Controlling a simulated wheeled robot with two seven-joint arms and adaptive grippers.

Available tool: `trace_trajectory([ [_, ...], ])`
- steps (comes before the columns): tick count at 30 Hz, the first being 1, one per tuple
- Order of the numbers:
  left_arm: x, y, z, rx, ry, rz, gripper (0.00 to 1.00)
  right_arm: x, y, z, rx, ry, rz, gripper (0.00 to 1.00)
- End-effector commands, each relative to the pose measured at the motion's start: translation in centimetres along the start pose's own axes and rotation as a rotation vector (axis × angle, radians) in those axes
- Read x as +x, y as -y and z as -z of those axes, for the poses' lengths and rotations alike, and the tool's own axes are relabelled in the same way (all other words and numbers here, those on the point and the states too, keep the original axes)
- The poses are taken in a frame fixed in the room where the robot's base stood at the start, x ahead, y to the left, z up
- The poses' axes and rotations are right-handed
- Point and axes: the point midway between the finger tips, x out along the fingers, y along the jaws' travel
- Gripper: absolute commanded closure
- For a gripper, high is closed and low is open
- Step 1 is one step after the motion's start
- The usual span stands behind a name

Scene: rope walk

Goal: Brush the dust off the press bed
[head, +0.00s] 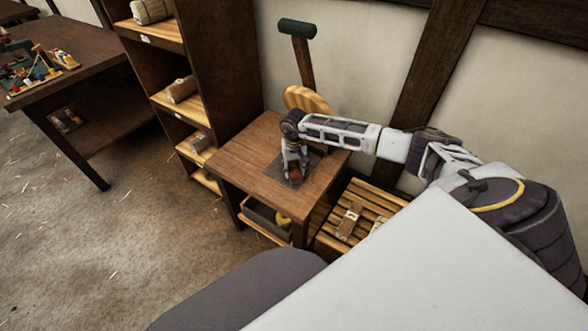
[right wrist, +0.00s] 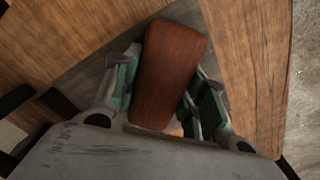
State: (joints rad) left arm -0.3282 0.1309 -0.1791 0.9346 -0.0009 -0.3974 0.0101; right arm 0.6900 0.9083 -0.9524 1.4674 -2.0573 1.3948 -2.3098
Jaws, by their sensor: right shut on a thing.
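The press bed (head: 274,171) is a flat dark grey plate on top of a small wooden table (head: 237,151). In the right wrist view the grey plate (right wrist: 82,72) shows behind the held thing. My right gripper (head: 294,172) is over the plate, pointing down. It is shut on a reddish-brown wooden block, the brush (right wrist: 168,75), which sits between its two green-padded fingers. Bristles are hidden, and I cannot tell whether the brush touches the plate. Dust is too small to make out. My left gripper is not in view.
A slatted wooden crate (head: 331,238) stands right of the table. A shelf (head: 172,103) with rolled bundles stands behind left. A grey tray (head: 262,222) sits under the tabletop. A workbench (head: 85,62) is at far left. The floor between is open.

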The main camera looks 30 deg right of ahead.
Motion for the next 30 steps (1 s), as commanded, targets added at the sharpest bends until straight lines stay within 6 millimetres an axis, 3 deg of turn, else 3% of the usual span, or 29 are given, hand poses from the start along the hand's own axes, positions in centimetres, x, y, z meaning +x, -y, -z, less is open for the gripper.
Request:
trace_trajectory([
  [30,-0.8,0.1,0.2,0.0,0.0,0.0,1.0,-0.1,2.9,-2.9,-0.001,0.001,0.0,0.89],
])
